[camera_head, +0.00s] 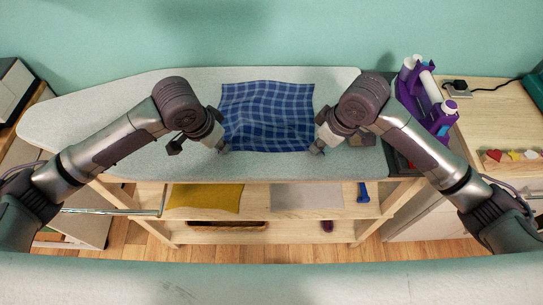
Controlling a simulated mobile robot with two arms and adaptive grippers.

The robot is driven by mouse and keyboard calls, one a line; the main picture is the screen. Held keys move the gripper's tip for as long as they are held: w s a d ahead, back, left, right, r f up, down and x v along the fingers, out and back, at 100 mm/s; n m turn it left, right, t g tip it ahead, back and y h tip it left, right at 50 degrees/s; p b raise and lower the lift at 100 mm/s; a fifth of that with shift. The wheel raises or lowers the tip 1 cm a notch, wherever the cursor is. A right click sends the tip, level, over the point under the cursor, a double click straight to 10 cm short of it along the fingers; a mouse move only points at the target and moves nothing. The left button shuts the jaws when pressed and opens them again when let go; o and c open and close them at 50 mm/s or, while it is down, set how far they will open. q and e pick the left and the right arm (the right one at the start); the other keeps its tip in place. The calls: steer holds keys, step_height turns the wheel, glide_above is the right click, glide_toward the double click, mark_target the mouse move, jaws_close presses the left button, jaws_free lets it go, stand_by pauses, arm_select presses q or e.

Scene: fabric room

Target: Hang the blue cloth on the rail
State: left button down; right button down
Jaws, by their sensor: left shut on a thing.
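The blue checked cloth (268,112) lies spread out on the grey ironing board (75,118), with slightly wavy edges. My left gripper (225,149) is at the cloth's near left corner and is shut on it. My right gripper (316,150) is at the near right corner; its fingertips are small and partly hidden, so I cannot tell whether it is open or holds the cloth. A thin metal rail (112,211) sticks out at the lower left, below the board's level, with nothing hanging on its visible part.
Below the board are wooden shelves with a yellow cloth (207,197), a grey cloth (307,196) and a wicker basket (212,226). A wooden side table (495,125) is at the right. The board's left end is clear.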

arm_select(q)
steer(key=shift+a, duration=0.1)
arm_select(e)
steer(key=shift+r, duration=0.1)
stand_by(0.4)
